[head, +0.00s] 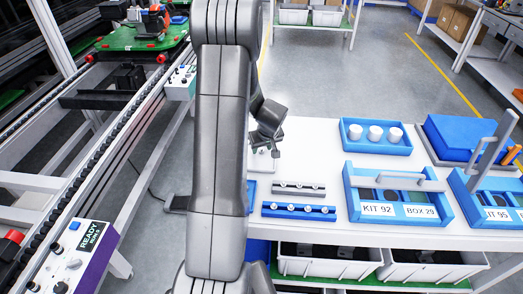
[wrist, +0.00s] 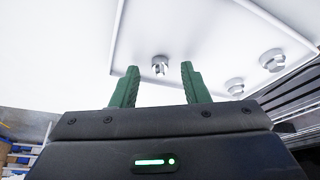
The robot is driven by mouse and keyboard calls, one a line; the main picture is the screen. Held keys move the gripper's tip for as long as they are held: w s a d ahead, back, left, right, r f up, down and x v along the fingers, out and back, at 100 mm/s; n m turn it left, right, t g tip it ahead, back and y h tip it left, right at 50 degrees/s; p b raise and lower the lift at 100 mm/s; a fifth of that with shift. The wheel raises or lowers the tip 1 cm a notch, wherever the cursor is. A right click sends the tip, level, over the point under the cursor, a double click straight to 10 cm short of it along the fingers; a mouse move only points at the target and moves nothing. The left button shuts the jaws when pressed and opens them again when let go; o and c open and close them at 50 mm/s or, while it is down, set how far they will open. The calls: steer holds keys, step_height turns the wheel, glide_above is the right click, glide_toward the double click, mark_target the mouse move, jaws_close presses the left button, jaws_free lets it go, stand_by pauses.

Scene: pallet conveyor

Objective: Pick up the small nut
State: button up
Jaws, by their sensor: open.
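In the wrist view, a small grey metal piece (wrist: 160,65), which looks like the small nut, sits on a white tray (wrist: 205,25). It lies just beyond and between the fingertips, apart from both. Two wider round metal pieces sit to the right, one nearer (wrist: 234,86) and one farther (wrist: 271,58). My gripper (wrist: 158,72) has two green fingers, spread with nothing between them. In the head view my gripper (head: 263,148) is small and partly hidden by my arm, over the white tray (head: 262,163) on the table.
A blue rail (head: 298,211) and a grey rail (head: 298,188) with metal pieces lie right of my arm. Behind them is a blue tray (head: 376,147) with white cups. A blue KIT 92 box (head: 392,214) stands at right. The conveyor (head: 110,130) runs along the left.

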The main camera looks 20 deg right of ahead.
steer(key=shift+f, duration=0.2)
jaws_close()
